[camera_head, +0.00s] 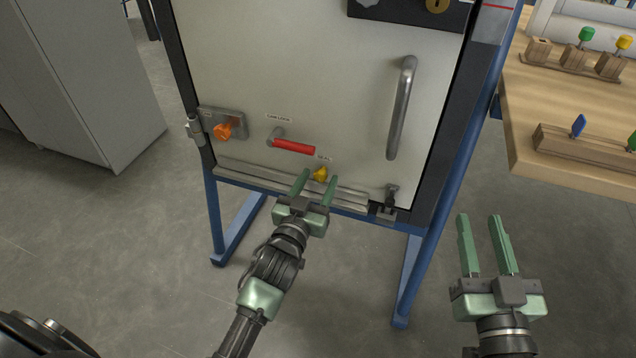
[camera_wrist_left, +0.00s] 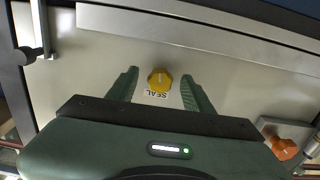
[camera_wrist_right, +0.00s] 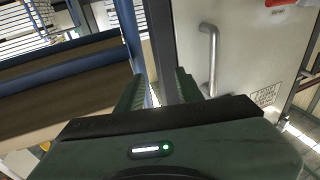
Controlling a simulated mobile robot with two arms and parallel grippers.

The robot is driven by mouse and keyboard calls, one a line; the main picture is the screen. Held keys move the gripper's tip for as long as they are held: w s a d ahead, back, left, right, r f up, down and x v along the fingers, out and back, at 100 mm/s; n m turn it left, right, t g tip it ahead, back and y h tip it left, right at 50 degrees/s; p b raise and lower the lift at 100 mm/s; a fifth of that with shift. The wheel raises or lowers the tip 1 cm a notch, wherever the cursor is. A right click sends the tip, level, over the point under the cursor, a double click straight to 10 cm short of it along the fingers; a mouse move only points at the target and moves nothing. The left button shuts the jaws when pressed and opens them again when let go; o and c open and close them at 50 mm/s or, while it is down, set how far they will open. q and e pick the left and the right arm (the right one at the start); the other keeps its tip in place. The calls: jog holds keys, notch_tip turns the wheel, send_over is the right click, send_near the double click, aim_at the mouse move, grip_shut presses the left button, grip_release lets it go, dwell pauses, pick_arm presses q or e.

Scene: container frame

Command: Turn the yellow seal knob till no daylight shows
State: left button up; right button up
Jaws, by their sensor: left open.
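The yellow seal knob (camera_head: 320,174) sits low on the pale door (camera_head: 300,70), under a small SEAL label. It also shows in the left wrist view (camera_wrist_left: 160,80), between the two fingers and apart from both. My left gripper (camera_head: 319,177) is open, its fingers to either side of the knob in the picture. My right gripper (camera_head: 481,218) is open and empty, to the right of the door frame. In the right wrist view nothing is between its fingers (camera_wrist_right: 157,80). A metal seal strip (camera_head: 290,187) runs along the door's lower edge.
A red cam lock handle (camera_head: 293,147) and an orange knob (camera_head: 223,131) are left of the seal knob. A vertical grey handle (camera_head: 402,108) and a latch (camera_head: 388,203) are to the right. A wooden table (camera_head: 560,100) with coloured knobs stands at the right.

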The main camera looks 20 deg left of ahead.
pick_arm(q)
jog(key=shift+w, duration=0.25)
pick_arm(e)
jog(key=shift+r, duration=0.3)
pick_arm(q)
grip_shut()
jog(key=shift+r+m+p, duration=0.15)
jog(key=shift+m+p, duration=0.65)
jog(key=shift+p, duration=0.15)
jog(key=shift+m+p, duration=0.6)
jog(key=shift+m, duration=0.4)
pick_arm(e)
jog(key=s+d+f+g+h, duration=0.1)
jog(key=s+f+g, duration=0.1)
jog(key=f+g, duration=0.2)
jog(key=s+d+f+g+h, duration=0.1)
jog(key=f+g, duration=0.3)
jog(key=f, duration=0.5)
jog(key=shift+s+d+f+h, duration=0.35)
jog(key=shift+s+d, duration=0.25)
jog(key=shift+s, duration=0.3)
pick_arm(q)
grip_release()
